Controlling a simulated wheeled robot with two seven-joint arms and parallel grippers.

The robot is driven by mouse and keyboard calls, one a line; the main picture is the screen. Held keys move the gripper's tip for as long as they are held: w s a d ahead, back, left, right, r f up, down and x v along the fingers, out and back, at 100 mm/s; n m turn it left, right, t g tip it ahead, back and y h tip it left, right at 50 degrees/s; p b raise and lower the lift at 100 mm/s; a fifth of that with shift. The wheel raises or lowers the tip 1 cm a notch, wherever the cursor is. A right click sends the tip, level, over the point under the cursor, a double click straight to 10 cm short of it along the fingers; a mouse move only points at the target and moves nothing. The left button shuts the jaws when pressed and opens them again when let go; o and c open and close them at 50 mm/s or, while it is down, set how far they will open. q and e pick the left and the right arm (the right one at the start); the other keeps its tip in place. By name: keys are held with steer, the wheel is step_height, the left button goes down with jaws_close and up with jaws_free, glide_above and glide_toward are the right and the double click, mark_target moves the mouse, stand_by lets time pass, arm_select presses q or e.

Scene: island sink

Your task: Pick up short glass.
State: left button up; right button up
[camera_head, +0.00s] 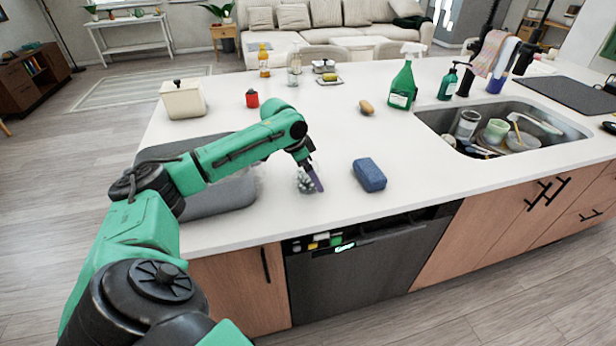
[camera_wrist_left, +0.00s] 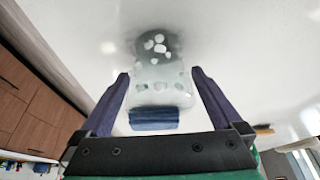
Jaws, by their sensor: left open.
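The short glass (camera_head: 303,184) is clear and stands on the white counter near its front edge, partly hidden by my left gripper in the head view. In the left wrist view the glass (camera_wrist_left: 158,88) shows between the two fingers, with pale spots on it. My left gripper (camera_head: 315,177) is open, with its dark fingers at the glass. In the left wrist view, the gripper (camera_wrist_left: 160,74) has one finger on each side of the glass. I cannot tell whether either finger touches it. My right gripper is not in view.
A blue sponge (camera_head: 369,175) lies just right of the glass. A grey mat (camera_head: 215,193) lies left, under my left arm. The sink (camera_head: 560,120) is at right.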

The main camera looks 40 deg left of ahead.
arm_select(q)
steer(key=c, duration=1.4)
